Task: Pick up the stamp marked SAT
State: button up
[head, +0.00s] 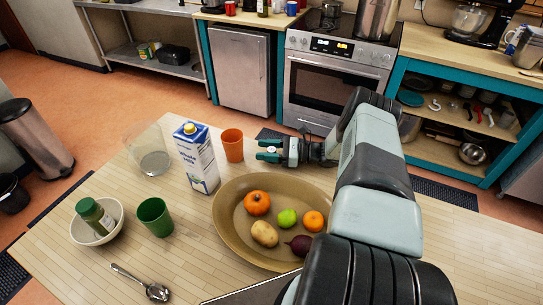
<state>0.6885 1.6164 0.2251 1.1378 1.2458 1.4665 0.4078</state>
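I see no stamp marked SAT in the head view. My gripper (263,150) is held out to the left above the far part of the wooden table, just right of an orange cup (232,146). Its two teal fingers look apart with nothing between them. My arm hides part of the table and the right side of the large oval platter (225,226).
The platter holds a small pumpkin (257,203), a lime (287,218), an orange (313,221), a potato (265,234) and an eggplant (300,245).

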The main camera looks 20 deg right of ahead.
jog(key=c, duration=0.8)
